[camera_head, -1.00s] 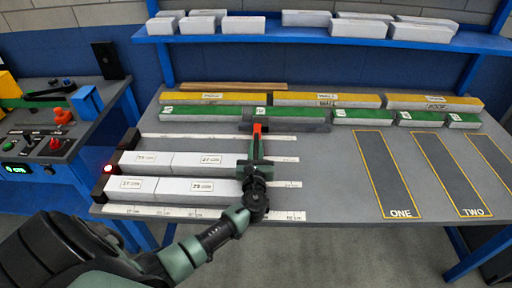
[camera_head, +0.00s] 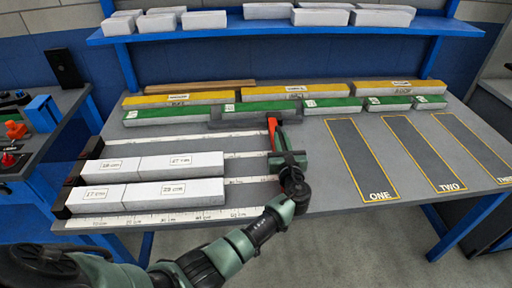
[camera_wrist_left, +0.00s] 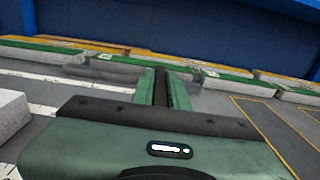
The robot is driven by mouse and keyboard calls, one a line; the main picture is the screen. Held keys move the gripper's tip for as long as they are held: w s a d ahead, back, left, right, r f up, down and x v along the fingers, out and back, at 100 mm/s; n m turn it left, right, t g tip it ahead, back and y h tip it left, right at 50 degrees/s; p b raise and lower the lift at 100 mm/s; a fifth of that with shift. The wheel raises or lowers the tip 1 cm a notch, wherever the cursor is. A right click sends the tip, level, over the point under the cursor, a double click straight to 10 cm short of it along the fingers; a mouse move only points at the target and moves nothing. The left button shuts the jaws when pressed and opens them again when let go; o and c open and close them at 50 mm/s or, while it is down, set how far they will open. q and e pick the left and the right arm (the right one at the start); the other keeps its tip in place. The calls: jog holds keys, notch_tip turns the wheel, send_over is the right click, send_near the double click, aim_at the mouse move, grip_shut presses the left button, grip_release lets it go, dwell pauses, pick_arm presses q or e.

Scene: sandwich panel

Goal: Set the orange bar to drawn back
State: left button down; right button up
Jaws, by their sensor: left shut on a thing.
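A narrow red-orange bar (camera_head: 272,130) shows in the head view at the fingers of my left gripper (camera_head: 279,128). It stands beside a dark strip, in front of the right part of a dark grey slab (camera_head: 228,123). In the left wrist view the green fingers (camera_wrist_left: 163,88) stand close together with a narrow dark thing between them. My left gripper is shut on a narrow thing; I cannot tell whether this is the red-orange bar, as no orange shows there. A small orange piece (camera_head: 15,130) is on the left bench. My right gripper is out of view.
Labelled white blocks (camera_head: 180,192) lie on the left of the grey table, among white rulers (camera_head: 150,220). Green-topped (camera_head: 170,116) and yellow-topped blocks (camera_head: 180,97) line its back. Outlined lanes (camera_head: 362,160) on the right are empty. A blue shelf (camera_head: 270,26) holds white blocks.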

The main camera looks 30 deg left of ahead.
pick_arm(q)
jog(key=d, duration=0.1)
jog(key=w+d+b, duration=0.1)
jog(key=w+d, duration=0.1)
jog(key=d, duration=0.1)
jog(key=shift+w+f+b, duration=0.1)
jog(key=shift+w+b, duration=0.15)
jog(key=shift+b, duration=0.15)
jog(key=shift+w+d, duration=0.15)
jog(key=shift+d, duration=0.2)
jog(key=shift+r, duration=0.2)
jog(key=shift+d, duration=0.1)
jog(key=c, duration=1.6)
grip_release()
jog(key=shift+o, duration=1)
jog(key=shift+w+d+f, duration=0.1)
jog(key=shift+w+d, duration=0.1)
